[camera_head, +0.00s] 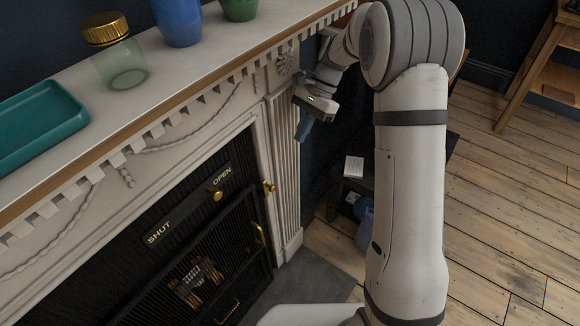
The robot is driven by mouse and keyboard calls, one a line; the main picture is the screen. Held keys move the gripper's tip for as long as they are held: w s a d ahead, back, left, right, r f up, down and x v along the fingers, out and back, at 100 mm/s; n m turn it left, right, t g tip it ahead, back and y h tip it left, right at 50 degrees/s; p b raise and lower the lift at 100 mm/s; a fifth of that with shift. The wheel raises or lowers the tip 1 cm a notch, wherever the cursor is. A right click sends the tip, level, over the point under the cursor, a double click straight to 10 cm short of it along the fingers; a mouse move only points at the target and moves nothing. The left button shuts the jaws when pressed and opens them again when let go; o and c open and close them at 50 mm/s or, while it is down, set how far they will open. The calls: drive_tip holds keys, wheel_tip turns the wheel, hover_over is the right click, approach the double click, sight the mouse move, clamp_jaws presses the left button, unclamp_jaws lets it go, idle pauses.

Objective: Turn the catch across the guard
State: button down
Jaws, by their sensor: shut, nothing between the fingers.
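The fire guard (222,262) is a dark mesh panel low in the fireplace opening, with a brass pull handle (258,234) at its right side. A small brass piece (269,186), which looks like the catch, sits on the surround's right edge, above the handle; whether it lies across the guard is too small to tell. My gripper (303,131) is above and to the right of this piece, in front of the fluted right pilaster. It points down, is shut and empty, and is apart from the brass piece.
A brass knob (216,195) sits on a black plate marked SHUT and OPEN. The mantel shelf (185,85) overhangs, carrying a teal tray (38,124), a gold-lidded glass jar (120,62) and a blue vase (179,20). A white box (354,167) lies right of the fireplace.

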drive_tip(key=s+a+r+b+x, duration=0.1)
drive_tip(key=x, duration=1.2)
drive_tip(key=shift+b, duration=0.3)
